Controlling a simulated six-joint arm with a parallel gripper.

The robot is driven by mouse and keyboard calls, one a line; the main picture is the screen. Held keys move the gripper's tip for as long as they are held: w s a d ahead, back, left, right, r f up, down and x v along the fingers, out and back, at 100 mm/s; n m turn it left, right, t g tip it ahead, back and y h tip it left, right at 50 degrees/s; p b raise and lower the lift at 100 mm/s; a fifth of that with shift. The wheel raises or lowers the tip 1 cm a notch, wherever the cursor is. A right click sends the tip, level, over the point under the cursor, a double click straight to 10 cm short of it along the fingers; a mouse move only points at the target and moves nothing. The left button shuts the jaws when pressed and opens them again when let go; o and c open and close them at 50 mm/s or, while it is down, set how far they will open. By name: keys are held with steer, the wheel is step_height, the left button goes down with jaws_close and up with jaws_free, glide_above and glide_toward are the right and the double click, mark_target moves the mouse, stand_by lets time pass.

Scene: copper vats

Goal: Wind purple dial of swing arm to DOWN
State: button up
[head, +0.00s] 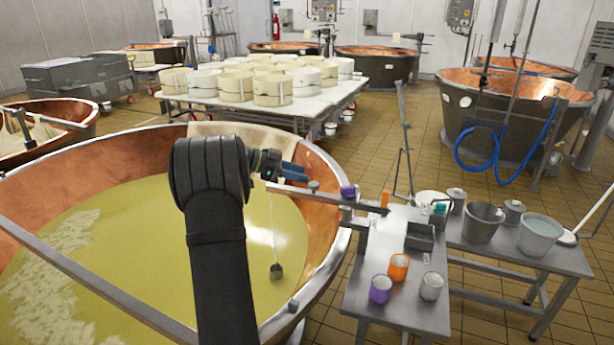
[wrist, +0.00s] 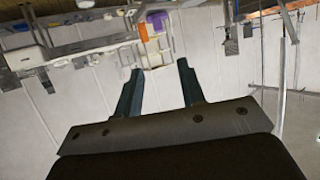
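The purple dial (head: 348,191) sits on the metal swing arm (head: 322,197), which reaches over the rim of the large copper vat (head: 328,262). A small dark weight (head: 276,270) hangs on a line below the arm's inner end. My gripper (head: 300,172) is above the inner part of the swing arm, left of the dial and apart from it. In the wrist view my gripper (wrist: 160,66) is open, with nothing between its fingers. A purple thing (wrist: 157,20) shows ahead of the fingertips; I cannot tell if it is the dial. No DOWN marking is readable.
A steel table (head: 415,312) right of the vat holds a purple cup (head: 380,289), an orange cup (head: 398,267), a grey cup (head: 431,286) and a dark tray (head: 420,236). Buckets (head: 540,235) stand on a second table. An orange piece (head: 385,199) stands near the dial.

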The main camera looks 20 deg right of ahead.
steer(key=o, duration=0.8)
steer(key=s+d+r+m+h, duration=0.1)
steer(key=s+d+r+h, duration=0.1)
steer(key=d, duration=0.4)
steer(key=s+d+r+h, duration=0.2)
steer(key=d+r+h, duration=0.1)
steer(key=d, duration=0.3)
steer(key=shift+s+r+m+h, duration=0.2)
steer(key=shift+r+m+h, duration=0.2)
steer(key=shift+r, duration=0.4)
steer(key=s+d+r+n+t+h, duration=0.3)
steer(key=d+r+n+t+h, duration=0.2)
steer(key=d+t, duration=0.3)
steer(key=n+t+y, duration=1.2)
steer(key=n+y, duration=0.3)
steer(key=y, duration=0.6)
glide_toward(350, 189)
steer(key=w, duration=0.4)
steer(key=w+d, duration=0.1)
steer(key=w, duration=0.3)
steer(key=w+d, duration=0.1)
steer(key=w, duration=0.3)
steer(key=shift+w+d+f, duration=0.1)
steer(key=shift+w, duration=0.3)
